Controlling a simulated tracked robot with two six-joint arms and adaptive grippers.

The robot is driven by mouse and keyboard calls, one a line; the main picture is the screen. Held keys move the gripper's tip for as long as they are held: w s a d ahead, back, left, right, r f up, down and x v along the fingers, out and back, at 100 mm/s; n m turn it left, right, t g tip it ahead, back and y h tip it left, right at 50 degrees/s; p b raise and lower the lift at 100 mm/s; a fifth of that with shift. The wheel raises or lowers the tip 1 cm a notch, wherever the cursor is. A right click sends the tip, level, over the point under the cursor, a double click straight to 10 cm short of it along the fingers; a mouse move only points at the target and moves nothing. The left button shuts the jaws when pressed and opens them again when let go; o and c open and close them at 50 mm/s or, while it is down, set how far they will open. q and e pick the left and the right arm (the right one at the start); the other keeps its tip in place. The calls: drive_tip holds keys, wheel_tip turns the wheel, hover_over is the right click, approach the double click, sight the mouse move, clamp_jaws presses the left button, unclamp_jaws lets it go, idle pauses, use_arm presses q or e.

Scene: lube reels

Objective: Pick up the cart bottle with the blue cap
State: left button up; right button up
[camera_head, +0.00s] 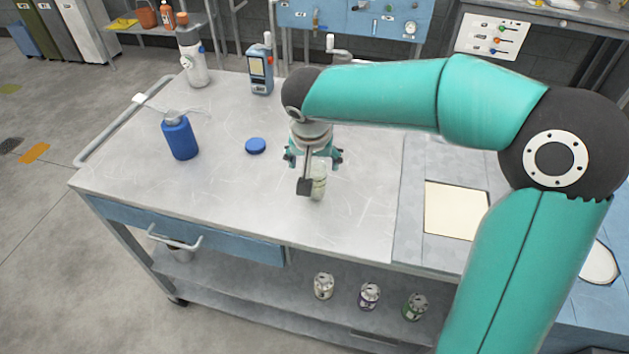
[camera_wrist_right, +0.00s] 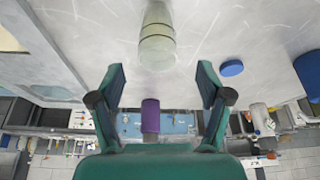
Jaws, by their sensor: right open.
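My right gripper (camera_head: 313,158) is over the middle of the cart top, its fingers spread. In the right wrist view the open fingers (camera_wrist_right: 161,85) have nothing between them. A pale greenish bottle (camera_head: 319,180) is close by the gripper and partly hidden by it; in the wrist view it (camera_wrist_right: 157,42) lies beyond the fingertips. I cannot see a cap on it. A blue disc-like cap (camera_head: 255,146) lies flat on the cart, left of the gripper; it also shows in the wrist view (camera_wrist_right: 232,68). My left gripper is not in view.
A blue bottle with a grey top (camera_head: 180,138) stands at left on the cart. A white bottle (camera_head: 195,65) and a blue handheld device (camera_head: 262,72) stand at the back. Several cans, one green (camera_head: 415,306), sit on the lower shelf. The cart's front left is clear.

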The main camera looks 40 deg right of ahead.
sight(316, 181)
drive_tip(key=shift+p+x, duration=0.6)
drive_tip(key=shift+x, duration=2.9)
drive_tip(key=shift+s, duration=0.15)
drive_tip(key=c, duration=1.2)
